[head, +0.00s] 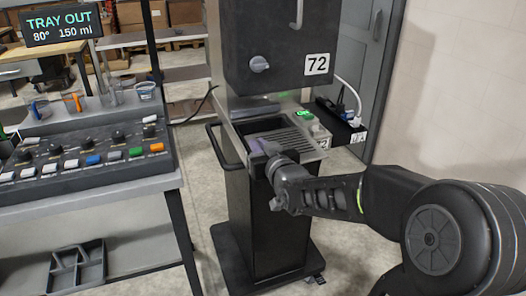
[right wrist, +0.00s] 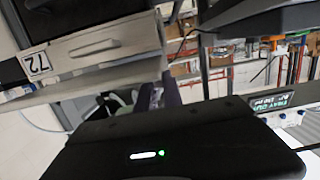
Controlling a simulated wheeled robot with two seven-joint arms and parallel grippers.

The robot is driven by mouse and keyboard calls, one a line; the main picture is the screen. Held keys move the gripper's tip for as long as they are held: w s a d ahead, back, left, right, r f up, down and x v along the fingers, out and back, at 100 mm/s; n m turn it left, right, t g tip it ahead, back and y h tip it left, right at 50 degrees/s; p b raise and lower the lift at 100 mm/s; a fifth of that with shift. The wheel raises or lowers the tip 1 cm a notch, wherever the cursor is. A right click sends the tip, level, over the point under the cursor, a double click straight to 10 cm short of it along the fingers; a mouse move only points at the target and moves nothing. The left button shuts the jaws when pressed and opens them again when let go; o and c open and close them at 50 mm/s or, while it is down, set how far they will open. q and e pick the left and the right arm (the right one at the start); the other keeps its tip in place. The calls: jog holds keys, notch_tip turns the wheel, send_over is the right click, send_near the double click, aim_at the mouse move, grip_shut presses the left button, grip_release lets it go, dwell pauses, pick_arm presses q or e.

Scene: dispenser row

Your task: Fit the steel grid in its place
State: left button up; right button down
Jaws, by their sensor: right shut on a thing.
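The steel grid (head: 290,139), a slatted plate, shows in the head view at the top of the dispenser's stand, below the dark machine housing. It lies over or just above the tray recess (head: 264,125), whose dark part shows behind and left of it. My right gripper (head: 268,150) is shut on the grid at its near left edge. I cannot tell whether the grid is fully seated. In the right wrist view the gripper's fingers (right wrist: 160,94) show beyond its dark body, and the grid cannot be made out. My left gripper is not in view.
The dispenser (head: 277,50) carries a 72 label and a knob. A small panel with a green light (head: 307,116) is right of the grid. A control console (head: 85,155) stands on a table at left, with a TRAY OUT sign (head: 60,25). A dark caddy (head: 77,267) is below.

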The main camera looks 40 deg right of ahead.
jog(key=x, duration=0.4)
jog(key=shift+w+r+p, duration=0.15)
jog(key=shift+r+p, duration=0.2)
jog(key=shift+r+p+x, duration=0.2)
jog(key=shift+p+x, duration=0.25)
jog(key=shift+x, duration=0.9)
jog(key=shift+r+p+x, duration=0.2)
jog(key=shift+p+x, duration=0.3)
jog(key=shift+x, duration=0.85)
jog(key=shift+r+p+x, duration=0.2)
jog(key=shift+p+x, duration=0.25)
jog(key=shift+x, duration=0.95)
jog(key=shift+w+d, duration=0.1)
jog(key=shift+b, duration=0.45)
jog(key=shift+f+b, duration=0.8)
jog(key=shift+b, duration=0.1)
jog(key=c, duration=1.4)
grip_release()
jog(key=shift+s, duration=0.2)
jog(key=shift+b+v, duration=0.45)
jog(key=shift+v, duration=3.5)
